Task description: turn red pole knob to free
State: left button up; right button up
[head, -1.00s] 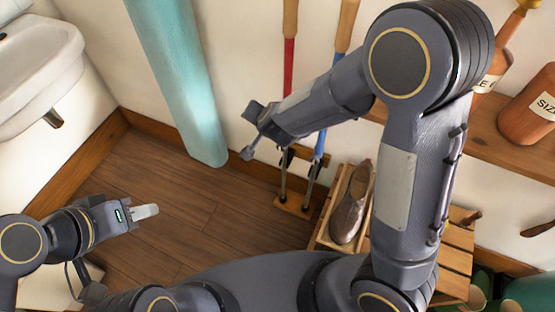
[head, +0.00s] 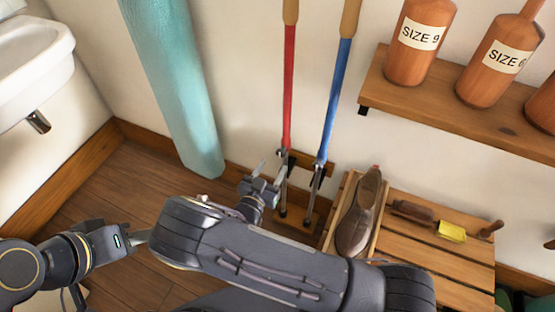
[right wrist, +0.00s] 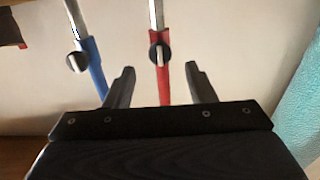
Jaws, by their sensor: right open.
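The red pole (head: 289,85) stands against the wall with a wooden upper part and a thin metal lower part. Its small dark knob (right wrist: 159,54) sits where red meets metal, with a pale bar roughly along the pole in the right wrist view. My right gripper (head: 269,170) is low in front of the red pole. In the right wrist view the open, empty fingers (right wrist: 160,78) straddle the red pole, with the knob just past their tips; contact is not visible. My left gripper (head: 140,242) is at lower left, away from the poles, its tips partly hidden by my right arm.
A blue pole (head: 334,95) with its own knob (right wrist: 78,62) stands close beside the red one. A slatted bench (head: 430,262) with a brown shoe (head: 359,215) is to the right, below a wooden shelf (head: 480,125). A teal roll (head: 175,85) leans at left.

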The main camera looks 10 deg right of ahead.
aim_at(280, 155)
jog(key=shift+x, duration=2.35)
jog(key=shift+c, duration=0.3)
jog(key=c, duration=0.9)
